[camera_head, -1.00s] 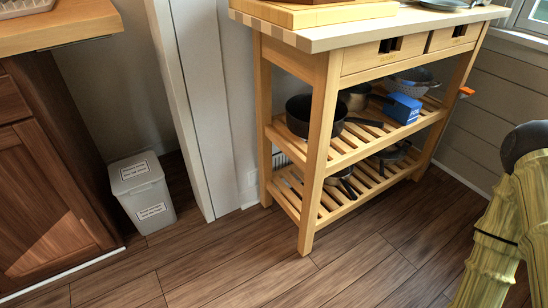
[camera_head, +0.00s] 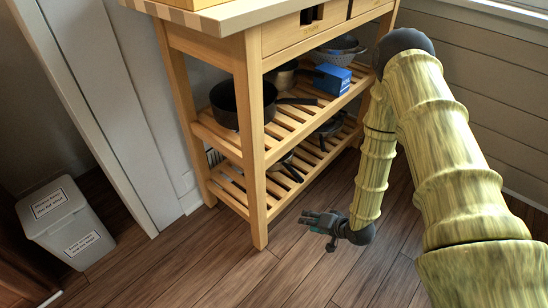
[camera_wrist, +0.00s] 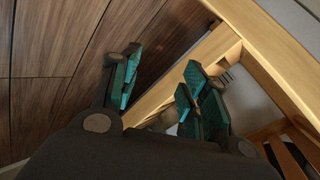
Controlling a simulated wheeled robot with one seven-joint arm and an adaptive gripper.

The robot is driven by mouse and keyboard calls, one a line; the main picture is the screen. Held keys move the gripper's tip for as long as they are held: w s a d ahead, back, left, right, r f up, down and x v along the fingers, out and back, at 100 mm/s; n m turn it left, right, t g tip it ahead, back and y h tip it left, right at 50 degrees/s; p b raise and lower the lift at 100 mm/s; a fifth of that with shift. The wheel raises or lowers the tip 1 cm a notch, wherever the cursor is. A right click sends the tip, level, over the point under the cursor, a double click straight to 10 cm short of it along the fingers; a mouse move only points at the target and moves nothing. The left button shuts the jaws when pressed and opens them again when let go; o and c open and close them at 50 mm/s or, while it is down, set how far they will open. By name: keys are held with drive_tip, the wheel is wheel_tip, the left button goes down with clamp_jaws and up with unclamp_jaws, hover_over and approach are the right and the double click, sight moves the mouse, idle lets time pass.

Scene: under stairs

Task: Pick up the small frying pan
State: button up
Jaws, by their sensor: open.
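Dark pans sit on the lower slatted shelf of a wooden cart: one (camera_head: 328,126) farther back, and one (camera_head: 286,158) nearer, partly hidden by the cart's front leg, with a dark handle toward the front. I cannot tell which is the small frying pan. My gripper (camera_head: 308,220) is low over the floor, in front of the cart and apart from the pans. In the wrist view, my gripper (camera_wrist: 158,88) shows green finger pads spread apart with nothing between them. No pan is clearly visible there.
The cart's front leg (camera_head: 252,150) stands left of my gripper. The upper shelf holds a large black pot (camera_head: 240,104), a blue box (camera_head: 332,79) and a colander (camera_head: 338,50). A grey bin (camera_head: 66,222) stands at left. The wood floor (camera_head: 200,270) in front is clear.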

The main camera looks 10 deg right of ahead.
drive_tip(key=w+d+r+m+t+y, duration=0.1)
drive_tip(key=w+d+r+t+y, duration=0.2)
drive_tip(key=w, duration=0.4)
drive_tip(key=y+b, duration=0.1)
drive_tip(key=y, duration=0.1)
approach(296, 173)
drive_tip(key=w+d, duration=0.1)
drive_tip(key=shift+m+g+y, duration=0.3)
drive_tip(key=shift+m, duration=0.1)
drive_tip(key=b+x, duration=0.3)
drive_tip(key=x, duration=0.2)
drive_tip(key=f+b+x, duration=0.1)
drive_tip(key=b+x, duration=0.2)
drive_tip(key=x, duration=0.1)
drive_tip(key=shift+w+a+f, duration=0.1)
drive_tip(key=shift+w+f, duration=0.1)
drive_tip(key=shift+f, duration=0.1)
drive_tip(key=shift+w+a, duration=0.4)
drive_tip(key=shift+r, duration=0.15)
clamp_jaws()
